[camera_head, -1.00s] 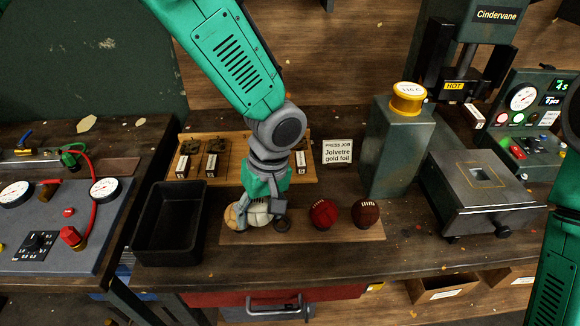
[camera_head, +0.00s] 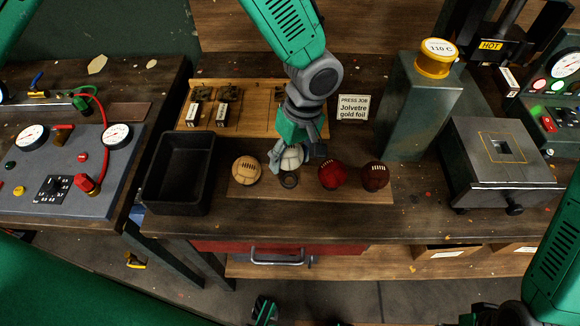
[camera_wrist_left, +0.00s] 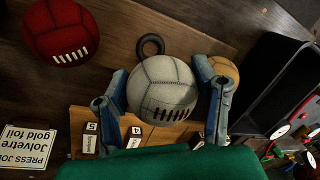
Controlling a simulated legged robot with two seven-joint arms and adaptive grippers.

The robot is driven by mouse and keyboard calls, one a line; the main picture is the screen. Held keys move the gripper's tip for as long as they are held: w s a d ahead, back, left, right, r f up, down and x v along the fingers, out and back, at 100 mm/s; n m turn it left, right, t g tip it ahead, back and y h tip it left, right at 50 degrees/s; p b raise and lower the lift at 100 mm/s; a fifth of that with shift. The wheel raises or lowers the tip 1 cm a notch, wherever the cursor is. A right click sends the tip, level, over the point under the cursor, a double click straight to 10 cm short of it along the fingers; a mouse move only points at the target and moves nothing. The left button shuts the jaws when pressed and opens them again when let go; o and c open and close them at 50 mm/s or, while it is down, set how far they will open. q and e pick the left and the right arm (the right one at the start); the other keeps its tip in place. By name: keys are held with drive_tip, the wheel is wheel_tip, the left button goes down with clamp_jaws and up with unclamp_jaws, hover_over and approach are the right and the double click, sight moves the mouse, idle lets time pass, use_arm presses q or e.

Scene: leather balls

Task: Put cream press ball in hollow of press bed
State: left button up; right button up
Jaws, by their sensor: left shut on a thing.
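The cream press ball (camera_head: 292,157) is a pale panelled ball with dark lacing. My left gripper (camera_head: 290,153) is shut on it, and in the left wrist view the blue-grey fingers press the cream ball (camera_wrist_left: 162,85) from both sides. An empty dark ring (camera_head: 290,181) lies on the wooden board just below the ball in the head view; the ball is off it. The press bed (camera_head: 510,175) is a grey block at the right, with a square hollow (camera_head: 501,150) in its top framed by a gold line. The hollow looks empty. My right gripper is not visible.
A tan ball (camera_head: 246,170), a red ball (camera_head: 332,175) and a maroon ball (camera_head: 374,177) sit on the board. A tall grey post with a yellow cap (camera_head: 437,62) stands between them and the bed. A black tray (camera_head: 180,173) is at left, a sign (camera_head: 353,108) behind.

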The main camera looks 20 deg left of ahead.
sight(291, 181)
use_arm(q)
drive_tip(key=shift+d+f, duration=0.1)
drive_tip(key=shift+f, duration=0.3)
wheel_tip(291, 181, down, 3)
drive_tip(key=shift+s+p, duration=0.1)
drive_tip(key=shift+p, duration=0.3)
drive_tip(key=shift+a+f, duration=0.35)
drive_tip(key=shift+a, duration=0.1)
drive_tip(key=shift+f, duration=0.15)
drive_tip(key=o, duration=1.2)
drive_tip(key=shift+d, duration=0.15)
drive_tip(key=shift+o, duration=0.2)
drive_tip(key=shift+d, duration=0.3)
